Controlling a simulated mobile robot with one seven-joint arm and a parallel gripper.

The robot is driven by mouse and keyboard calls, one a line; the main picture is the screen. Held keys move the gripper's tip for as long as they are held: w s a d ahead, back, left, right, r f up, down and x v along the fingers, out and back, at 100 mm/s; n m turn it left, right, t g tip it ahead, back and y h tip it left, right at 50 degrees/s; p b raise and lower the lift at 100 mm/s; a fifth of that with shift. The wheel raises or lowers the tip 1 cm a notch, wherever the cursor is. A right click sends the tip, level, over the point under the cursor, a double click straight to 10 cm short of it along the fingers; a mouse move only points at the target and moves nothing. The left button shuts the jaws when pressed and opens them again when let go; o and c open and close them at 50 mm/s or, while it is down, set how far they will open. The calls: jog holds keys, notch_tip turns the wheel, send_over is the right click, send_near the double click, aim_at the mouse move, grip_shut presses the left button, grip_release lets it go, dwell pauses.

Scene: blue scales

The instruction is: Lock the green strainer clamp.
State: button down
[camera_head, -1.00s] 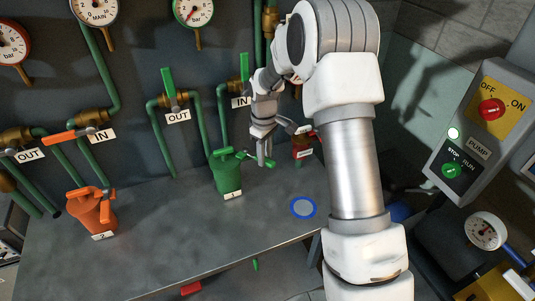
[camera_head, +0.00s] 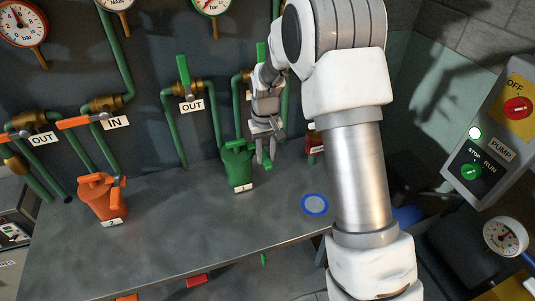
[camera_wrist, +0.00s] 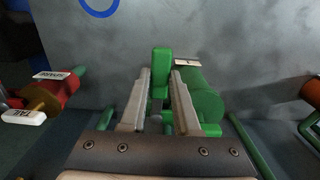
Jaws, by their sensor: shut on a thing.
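The green strainer (camera_head: 237,166), labelled 1, stands on the grey bench in front of the green pipes. Its green body (camera_wrist: 203,98) also shows in the wrist view, right of my fingers. My gripper (camera_head: 266,156) points down at the strainer's right side. In the wrist view my gripper's fingers (camera_wrist: 160,92) are close together around the green clamp handle (camera_wrist: 161,62). The handle sticks out past the fingertips. In the head view most of the handle is hidden by the fingers, so its exact angle is hard to tell.
The orange strainer (camera_head: 103,200), labelled 2, stands to the left. A red fitting (camera_head: 315,148) is close to the right of my gripper, partly behind my arm. A blue ring (camera_head: 314,205) lies on the bench (camera_head: 200,225). The pump box (camera_head: 487,150) is at far right.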

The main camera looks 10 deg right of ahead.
aim_at(265, 158)
jog(key=shift+a, duration=0.1)
jog(key=c, duration=0.6)
grip_release()
jog(key=shift+c, duration=0.2)
notch_tip(265, 158, up, 18)
jog(key=shift+f, duration=0.25)
